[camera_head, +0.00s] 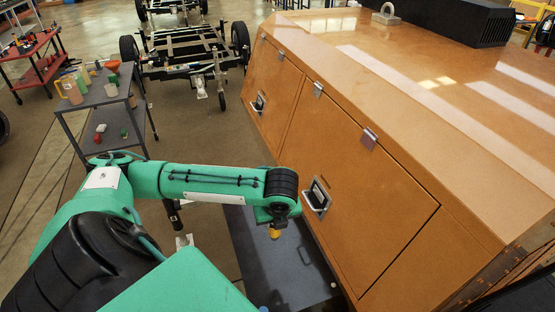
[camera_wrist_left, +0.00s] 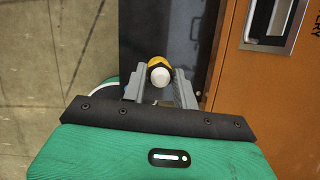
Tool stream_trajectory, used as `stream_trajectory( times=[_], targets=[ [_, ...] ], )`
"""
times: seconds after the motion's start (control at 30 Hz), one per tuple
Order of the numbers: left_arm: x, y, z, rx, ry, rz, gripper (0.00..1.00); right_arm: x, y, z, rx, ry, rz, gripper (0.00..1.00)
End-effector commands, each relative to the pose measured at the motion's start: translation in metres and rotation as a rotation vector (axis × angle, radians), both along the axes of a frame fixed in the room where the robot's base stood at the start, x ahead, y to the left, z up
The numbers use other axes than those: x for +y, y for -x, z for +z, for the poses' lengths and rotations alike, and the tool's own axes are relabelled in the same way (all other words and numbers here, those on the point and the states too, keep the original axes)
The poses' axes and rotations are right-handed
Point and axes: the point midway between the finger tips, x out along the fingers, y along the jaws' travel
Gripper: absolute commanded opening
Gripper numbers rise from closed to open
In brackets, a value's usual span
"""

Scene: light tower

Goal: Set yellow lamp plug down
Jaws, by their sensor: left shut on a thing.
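The yellow lamp plug (camera_head: 275,233) hangs just below the end of my left arm in the head view, over a dark grey surface (camera_head: 262,270). In the left wrist view the yellow plug (camera_wrist_left: 157,65) shows a round white end facing the camera. It sits between the two grey fingers of my left gripper (camera_wrist_left: 160,80), which are shut on it. The arm's end hides most of the left gripper in the head view. I cannot tell whether the plug touches the dark surface. My right gripper is not in view.
A large orange cabinet (camera_head: 345,190) with latched doors stands close to the right of the plug. A door handle (camera_head: 317,197) sticks out near my left wrist. A grey cart (camera_head: 100,100) with bottles, a red cart (camera_head: 35,62) and a wheeled frame (camera_head: 185,50) stand farther back.

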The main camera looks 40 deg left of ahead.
Motion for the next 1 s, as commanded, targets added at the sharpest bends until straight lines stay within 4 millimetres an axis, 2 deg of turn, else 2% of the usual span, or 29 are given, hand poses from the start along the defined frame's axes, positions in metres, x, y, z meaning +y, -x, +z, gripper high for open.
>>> stream_trajectory(
  times=[0.3,0.5,1.0],
  targets=[
    [-0.001,0.002,-0.084,0.007,0.002,0.001,0.02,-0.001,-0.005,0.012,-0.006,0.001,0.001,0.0],
    [-0.001,0.001,-0.129,0.002,0.001,0.002,0.02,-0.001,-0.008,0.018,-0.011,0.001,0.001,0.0],
    [-0.001,0.001,-0.184,0.001,0.0,0.0,0.02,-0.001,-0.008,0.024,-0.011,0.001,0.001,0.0]
  ],
)
